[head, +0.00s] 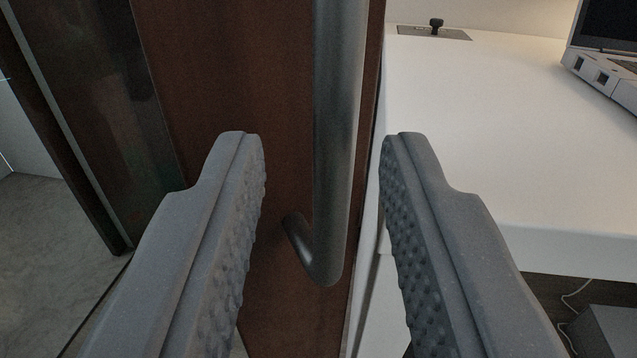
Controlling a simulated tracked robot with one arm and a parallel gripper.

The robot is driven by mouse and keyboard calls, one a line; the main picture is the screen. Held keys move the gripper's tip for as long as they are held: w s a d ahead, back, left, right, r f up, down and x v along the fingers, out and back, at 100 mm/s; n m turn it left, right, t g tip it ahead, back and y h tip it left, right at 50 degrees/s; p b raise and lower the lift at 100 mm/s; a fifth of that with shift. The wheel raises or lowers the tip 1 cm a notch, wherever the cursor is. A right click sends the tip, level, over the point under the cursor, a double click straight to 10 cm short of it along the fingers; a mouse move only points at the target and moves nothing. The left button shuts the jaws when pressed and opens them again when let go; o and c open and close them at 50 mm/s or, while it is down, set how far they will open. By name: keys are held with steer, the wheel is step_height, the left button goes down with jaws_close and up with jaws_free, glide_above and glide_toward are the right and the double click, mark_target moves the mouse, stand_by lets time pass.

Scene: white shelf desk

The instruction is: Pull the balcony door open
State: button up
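The balcony door (220,75) is a dark reddish-brown panel with a glass pane (105,80) on its left. A grey metal bar handle (338,130) runs upright on the door and bends back into the panel at its lower end. My gripper (322,145) is open, with one finger left of the handle and one right of it. The bar stands between the two fingers, with a gap visible on both sides. The handle's upper end is out of view.
A white desk (490,130) stands close to the right of the door. A laptop (605,70) lies on its far right, and a dark plate with a black knob (435,28) is at its back. A grey box (605,335) and thin cables are below. Grey floor (45,235) shows beyond the glass on the left.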

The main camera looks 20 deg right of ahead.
steer(key=p+v, duration=0.7)
steer(key=shift+r, duration=0.25)
steer(key=s+p, duration=0.1)
steer(key=p, duration=0.4)
steer(key=shift+a, duration=0.25)
steer(key=p+v, duration=0.1)
steer(key=p, duration=0.4)
steer(key=shift+s+a+f, duration=0.1)
steer(key=shift+s, duration=0.15)
steer(key=shift+s+f, duration=0.1)
